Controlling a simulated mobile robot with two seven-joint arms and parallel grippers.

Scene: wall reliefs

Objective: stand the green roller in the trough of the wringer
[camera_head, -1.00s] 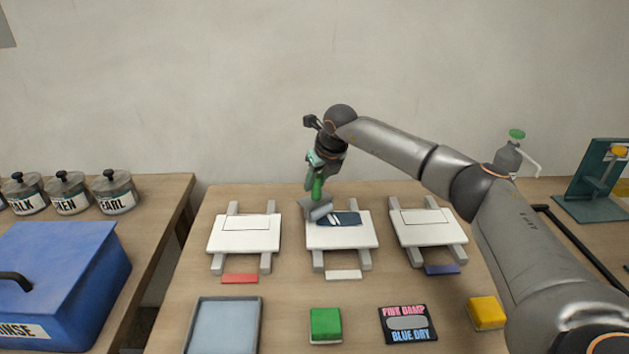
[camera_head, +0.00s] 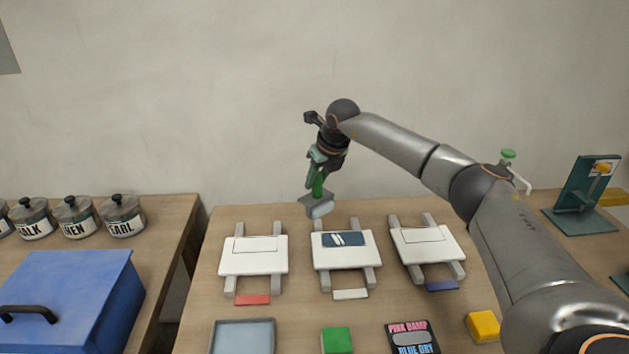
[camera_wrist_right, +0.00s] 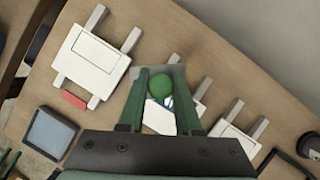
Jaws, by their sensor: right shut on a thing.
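Three white boards stand in a row: left (camera_head: 254,257), middle (camera_head: 345,260) with a dark blue panel, right (camera_head: 428,246). In front are a grey-blue tray (camera_head: 243,322), green block (camera_head: 337,340), lettered card (camera_head: 411,338) and yellow block (camera_head: 483,326). A blue rinse box (camera_head: 75,295) is left.

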